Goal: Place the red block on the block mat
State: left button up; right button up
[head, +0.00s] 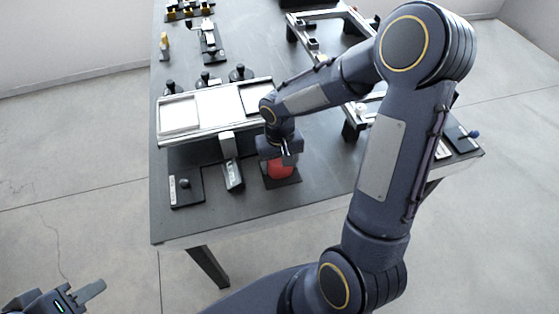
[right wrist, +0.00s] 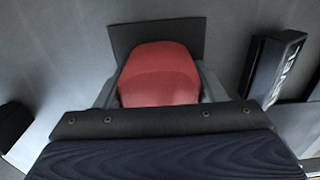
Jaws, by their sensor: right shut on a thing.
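The red block (head: 281,168) shows below my right gripper (head: 284,157) in the head view, near the front of the dark table. My right gripper is shut on it, with one finger on each side of the block (right wrist: 160,75) in the right wrist view. A thin dark square mat (head: 293,181) lies under the block. The mat's far edge (right wrist: 125,38) shows behind the block in the wrist view. I cannot tell whether the block touches the mat. My left gripper (head: 85,297) is off the table at the lower left, away from everything; its finger opening is unclear.
A metal frame (head: 352,112) stands to the right. The table's front edge (head: 235,226) is near.

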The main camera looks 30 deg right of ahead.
jog(key=o, duration=1.8)
jog(key=shift+c, duration=0.2)
jog(key=shift+r, duration=0.3)
notch_tip(320, 180, up, 11)
jog(key=shift+r+p, duration=0.15)
jog(key=shift+p, duration=0.5)
jog(key=s+a+r+t+y, duration=0.2)
jog(key=s, duration=0.6)
jog(key=s+a+r+n+t+y, duration=0.1)
jog(key=s+a+r+t, duration=0.1)
jog(key=s, duration=0.7)
jog(key=shift+r+t+y, duration=0.25)
jog(key=shift+t+y, duration=0.15)
jog(key=shift+t, duration=0.4)
jog(key=shift+a, duration=0.1)
